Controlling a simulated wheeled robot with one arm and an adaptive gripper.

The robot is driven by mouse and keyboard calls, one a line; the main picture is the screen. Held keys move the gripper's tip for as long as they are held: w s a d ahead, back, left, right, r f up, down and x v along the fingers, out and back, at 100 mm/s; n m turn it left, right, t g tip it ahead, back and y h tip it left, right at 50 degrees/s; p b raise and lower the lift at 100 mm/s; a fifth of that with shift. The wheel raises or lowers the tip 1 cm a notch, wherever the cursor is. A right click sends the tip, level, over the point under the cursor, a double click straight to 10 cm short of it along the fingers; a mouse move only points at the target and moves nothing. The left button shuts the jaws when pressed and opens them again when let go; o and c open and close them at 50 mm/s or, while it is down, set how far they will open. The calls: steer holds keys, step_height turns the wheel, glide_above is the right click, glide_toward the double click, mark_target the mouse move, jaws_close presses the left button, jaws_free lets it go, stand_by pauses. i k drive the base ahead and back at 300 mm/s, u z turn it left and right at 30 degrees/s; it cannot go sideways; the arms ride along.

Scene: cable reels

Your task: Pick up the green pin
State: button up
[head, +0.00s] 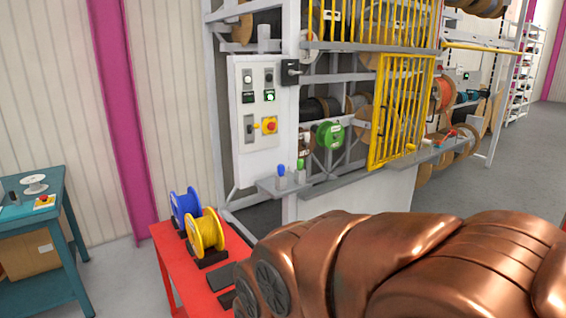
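The green pin (300,164) is small and stands upright in a grey holder on a narrow grey ledge (322,187) at the front of the cable rack. A blue pin (281,170) stands upright just to its left on the same ledge. My copper-coloured arm fills the lower right of the head view. My gripper is not in view, so its distance from the green pin and its opening cannot be seen.
A white control panel (258,117) is above the pins, and a green reel (329,135) hangs behind them. A yellow barred gate (402,108) is to the right. A red table (171,262) holds a blue reel (186,207) and a yellow reel (206,234).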

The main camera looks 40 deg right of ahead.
mark_target(300, 163)
steer(key=i, duration=0.15)
steer(key=z, duration=2)
steer(key=i, duration=1.6)
steer(key=u, duration=2.65)
